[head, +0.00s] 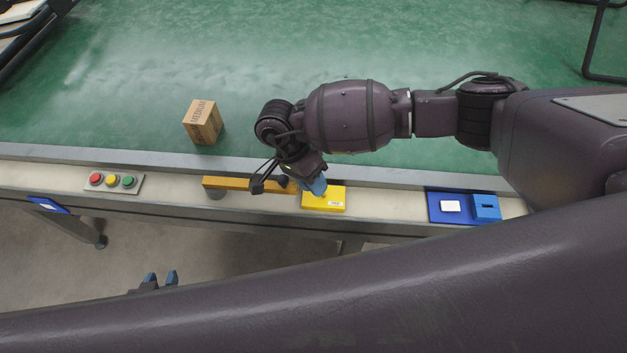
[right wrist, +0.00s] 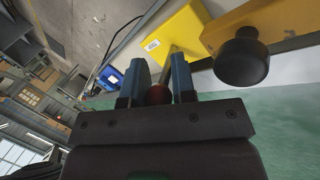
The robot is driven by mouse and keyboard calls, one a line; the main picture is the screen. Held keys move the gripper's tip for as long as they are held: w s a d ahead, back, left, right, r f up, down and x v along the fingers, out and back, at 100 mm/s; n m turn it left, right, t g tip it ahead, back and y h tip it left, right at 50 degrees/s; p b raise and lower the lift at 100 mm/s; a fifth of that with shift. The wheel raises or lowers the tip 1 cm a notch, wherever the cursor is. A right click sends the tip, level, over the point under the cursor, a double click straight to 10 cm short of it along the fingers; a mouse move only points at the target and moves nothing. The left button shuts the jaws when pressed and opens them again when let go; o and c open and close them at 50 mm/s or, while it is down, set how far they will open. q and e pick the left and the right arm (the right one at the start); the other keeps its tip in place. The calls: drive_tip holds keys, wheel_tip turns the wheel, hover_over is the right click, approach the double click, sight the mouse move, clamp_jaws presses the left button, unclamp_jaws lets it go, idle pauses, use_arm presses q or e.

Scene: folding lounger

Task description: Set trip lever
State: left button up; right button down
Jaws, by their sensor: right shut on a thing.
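A yellow box (head: 325,200) sits on the pale rail along the conveyor's near edge. In the right wrist view the yellow box (right wrist: 184,30) has a thin metal rod with a dark red knob (right wrist: 157,95), which looks like the trip lever. My right gripper (right wrist: 159,78) is shut on the knob, with a blue finger on each side. In the head view my right gripper (head: 314,187) is at the yellow box and hides the lever. My left gripper (head: 160,279) is open and empty, low over the floor in front of the conveyor.
An orange bar (head: 226,183) lies along the rail, with a black knob (right wrist: 241,61). A cardboard box (head: 202,122) stands on the green belt (head: 120,100). A button panel (head: 113,184) is left. A blue panel (head: 437,208) with a white card (head: 450,207) is right.

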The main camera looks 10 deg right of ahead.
use_arm(q)
drive_tip(key=shift+r, duration=0.1)
use_arm(e)
drive_tip(key=shift+s+d+f, duration=0.15)
drive_tip(key=shift+d, duration=0.05)
drive_tip(key=c, duration=1.1)
unclamp_jaws()
use_arm(q)
drive_tip(key=shift+s, duration=0.15)
use_arm(e)
drive_tip(key=shift+o, duration=0.6)
drive_tip(key=shift+a, duration=0.1)
use_arm(q)
drive_tip(key=shift+s+f, duration=0.15)
drive_tip(key=shift+f, duration=0.05)
use_arm(e)
drive_tip(key=shift+r, duration=0.2)
use_arm(q)
drive_tip(key=shift+w+r, duration=0.2)
drive_tip(key=shift+w, duration=0.25)
use_arm(e)
drive_tip(key=v, duration=1)
drive_tip(key=shift+r, duration=0.25)
use_arm(q)
drive_tip(key=shift+f, duration=0.1)
use_arm(e)
drive_tip(key=shift+a, duration=0.1)
use_arm(q)
drive_tip(key=shift+s+f, duration=0.25)
drive_tip(key=shift+s, duration=0.25)
